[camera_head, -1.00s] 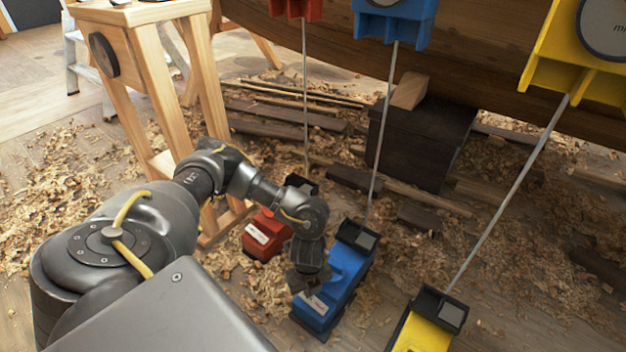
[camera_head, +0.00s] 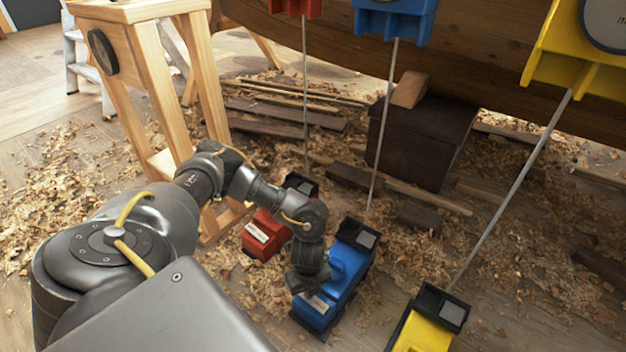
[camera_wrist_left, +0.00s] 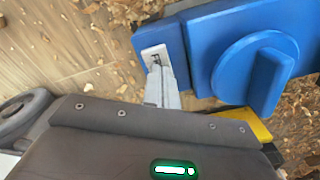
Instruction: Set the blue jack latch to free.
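The blue jack's base unit (camera_head: 349,268) stands on the floor between the red and yellow ones. In the left wrist view it shows as a blue body (camera_wrist_left: 212,45) with a large round blue knob (camera_wrist_left: 262,70). A small white plate with a dark slot (camera_wrist_left: 155,56) sits on its left end face. My left gripper (camera_head: 312,288) is over the near end of the blue unit. In the wrist view its narrow grey fingers (camera_wrist_left: 158,76) lie together, their tips at the white plate. I cannot tell whether they touch it or what the latch's setting is. My right gripper is out of view.
A red unit (camera_head: 264,236) stands close left of my left wrist. A yellow unit (camera_head: 424,330) stands at front right. Thin rods rise from the units to coloured brackets on the wooden hull (camera_head: 480,70). A wooden trestle (camera_head: 155,60) stands at left. Shavings and planks litter the floor.

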